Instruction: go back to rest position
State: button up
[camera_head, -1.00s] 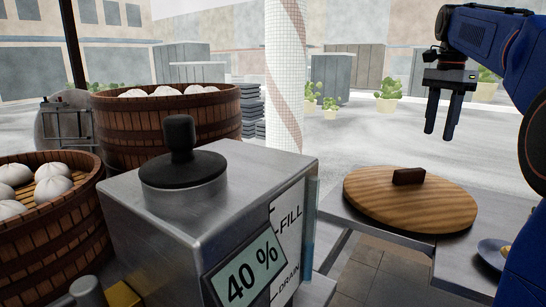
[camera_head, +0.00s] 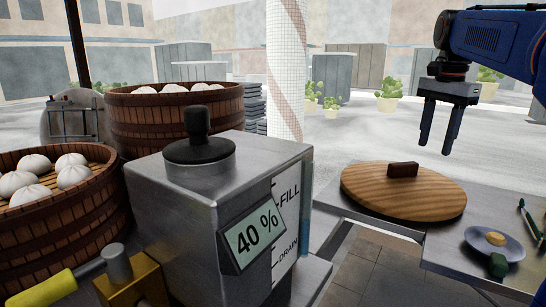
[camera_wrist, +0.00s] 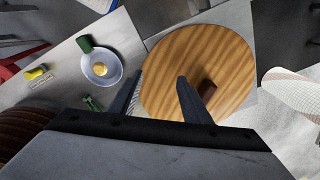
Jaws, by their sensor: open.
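My gripper (camera_head: 438,128) is open and empty. It points down in the air at the upper right of the head view, above and behind the round wooden lid (camera_head: 403,190) with its dark handle. The lid lies on a grey metal table (camera_head: 345,209). In the wrist view my gripper's two fingers (camera_wrist: 157,95) spread apart in front of the lid (camera_wrist: 195,62), with nothing between them.
A metal box (camera_head: 190,232) showing "40 %" stands in the middle. Wooden steamers (camera_head: 75,225) (camera_head: 180,118) with white buns stand at the left. A bowl (camera_head: 478,242) and green items lie at the table's right. A tiled pillar (camera_head: 287,70) stands behind.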

jog(key=s+a+f+n+t, duration=0.1)
jog(key=s+a+f+n, duration=0.3)
jog(key=s+f, duration=0.4)
jog(key=s+a+f+n+t, duration=0.1)
jog(key=s+a+f+n, duration=0.3)
jog(key=s+f, duration=0.5)
jog(key=s+a+f+n+t, duration=0.2)
jog(key=s+a+f+n, duration=0.2)
jog(key=s+f, duration=0.5)
notch_tip(320, 180, down, 3)
jog(key=shift+f+n, duration=0.1)
jog(key=shift+n, duration=0.6)
